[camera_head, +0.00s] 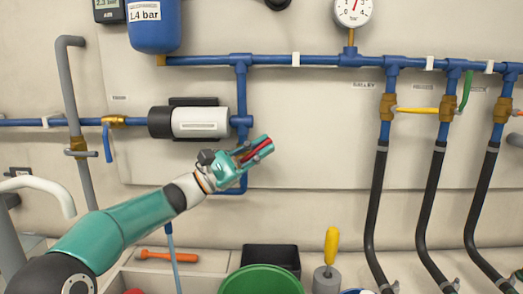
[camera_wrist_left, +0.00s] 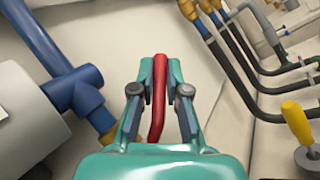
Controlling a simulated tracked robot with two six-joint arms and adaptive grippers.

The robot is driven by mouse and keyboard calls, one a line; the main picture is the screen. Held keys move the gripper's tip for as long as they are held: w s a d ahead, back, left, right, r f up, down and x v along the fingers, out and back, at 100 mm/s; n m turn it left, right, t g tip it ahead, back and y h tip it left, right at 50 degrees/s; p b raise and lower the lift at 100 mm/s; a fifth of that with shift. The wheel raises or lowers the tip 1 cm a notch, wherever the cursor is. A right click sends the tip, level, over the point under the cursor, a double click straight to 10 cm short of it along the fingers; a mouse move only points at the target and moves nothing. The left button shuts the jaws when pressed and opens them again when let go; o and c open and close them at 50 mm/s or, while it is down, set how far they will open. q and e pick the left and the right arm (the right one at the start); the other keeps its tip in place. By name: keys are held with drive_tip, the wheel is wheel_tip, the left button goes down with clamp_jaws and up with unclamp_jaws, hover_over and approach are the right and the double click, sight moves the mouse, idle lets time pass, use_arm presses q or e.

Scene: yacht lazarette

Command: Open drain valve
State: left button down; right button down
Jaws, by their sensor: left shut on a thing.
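My left gripper (camera_head: 262,147) reaches in from the left, in front of the blue pipe (camera_head: 241,90) that runs down beside the white pump. It is shut on a red lever handle (camera_head: 257,155). In the left wrist view the red handle (camera_wrist_left: 158,100) stands lengthwise between the two fingers of the left gripper (camera_wrist_left: 160,78). A brass fitting (camera_wrist_left: 112,136) shows at the end of the blue pipe, beside the gripper. The valve body and the handle's joint are mostly hidden by the gripper. My right gripper is not in view.
The white pump (camera_head: 200,122) is just left of the gripper. Brass valves with yellow (camera_head: 416,110) and green (camera_head: 467,90) handles and black hoses (camera_head: 375,205) are at right. A green bucket (camera_head: 262,279), black bin (camera_head: 270,258) and yellow-handled tool (camera_head: 331,246) stand below.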

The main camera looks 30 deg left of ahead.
use_arm(q)
drive_tip(key=c, duration=1.2)
unclamp_jaws()
drive_tip(key=shift+f, duration=0.1)
drive_tip(key=shift+o, duration=0.2)
drive_tip(key=shift+s, duration=0.1)
drive_tip(key=shift+a, duration=0.1)
